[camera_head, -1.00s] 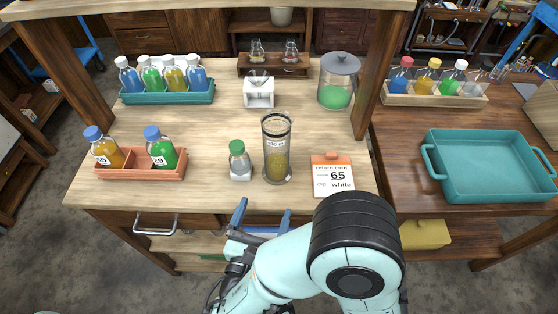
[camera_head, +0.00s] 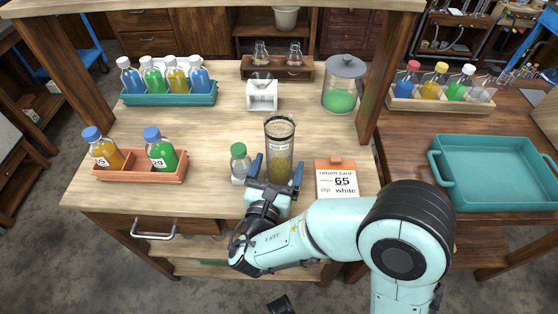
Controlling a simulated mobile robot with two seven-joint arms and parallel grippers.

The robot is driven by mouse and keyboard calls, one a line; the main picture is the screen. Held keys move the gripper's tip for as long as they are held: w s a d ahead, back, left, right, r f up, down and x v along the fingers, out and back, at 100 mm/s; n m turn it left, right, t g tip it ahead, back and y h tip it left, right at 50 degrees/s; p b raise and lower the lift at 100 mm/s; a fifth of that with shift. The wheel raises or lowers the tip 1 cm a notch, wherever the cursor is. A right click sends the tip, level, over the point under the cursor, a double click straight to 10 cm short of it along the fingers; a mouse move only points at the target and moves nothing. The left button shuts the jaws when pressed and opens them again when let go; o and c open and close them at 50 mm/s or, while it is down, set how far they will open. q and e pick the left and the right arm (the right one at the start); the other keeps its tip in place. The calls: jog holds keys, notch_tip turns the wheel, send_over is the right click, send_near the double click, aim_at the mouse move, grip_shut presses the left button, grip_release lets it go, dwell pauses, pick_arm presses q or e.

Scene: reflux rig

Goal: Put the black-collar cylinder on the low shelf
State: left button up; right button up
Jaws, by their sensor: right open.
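My right gripper (camera_head: 277,169) is open at the cylinder's lower part, with one blue finger on each side. Its wrist and palm hide the cylinder's base, and I cannot tell whether the fingers touch it. A wooden shelf (camera_head: 190,268) lies under the bench, partly hidden by my right arm. My left gripper is not in view.
A green-capped bottle (camera_head: 239,160) stands close left of the cylinder, and a return card (camera_head: 336,180) lies to the right. An orange rack (camera_head: 140,172) holds two bottles at left. A lidded jar (camera_head: 343,85) and white stand (camera_head: 262,95) are behind. A teal tray (camera_head: 495,172) sits far right.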

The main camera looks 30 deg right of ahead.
jog(key=shift+x, duration=0.85)
jog(key=c, duration=1.3)
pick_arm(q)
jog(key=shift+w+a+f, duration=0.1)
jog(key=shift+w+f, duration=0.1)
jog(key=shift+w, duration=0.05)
pick_arm(e)
jog(key=shift+c, duration=0.2)
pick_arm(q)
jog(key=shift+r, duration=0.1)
pick_arm(e)
jog(key=shift+r, duration=0.1)
jog(key=shift+r+p, duration=0.45)
jog(key=shift+r, duration=0.65)
notch_tip(320, 180, up, 9)
jog(key=p, duration=0.3)
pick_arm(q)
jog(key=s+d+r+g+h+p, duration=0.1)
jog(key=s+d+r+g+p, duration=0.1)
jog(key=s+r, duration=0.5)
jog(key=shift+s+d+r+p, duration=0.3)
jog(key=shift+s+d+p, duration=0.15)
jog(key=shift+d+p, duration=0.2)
pick_arm(e)
notch_tip(320, 180, up, 8)
send_over(283, 120)
jog(key=v, duration=0.2)
jog(key=shift+s+a+r, duration=0.15)
jog(key=shift+a+r, duration=0.05)
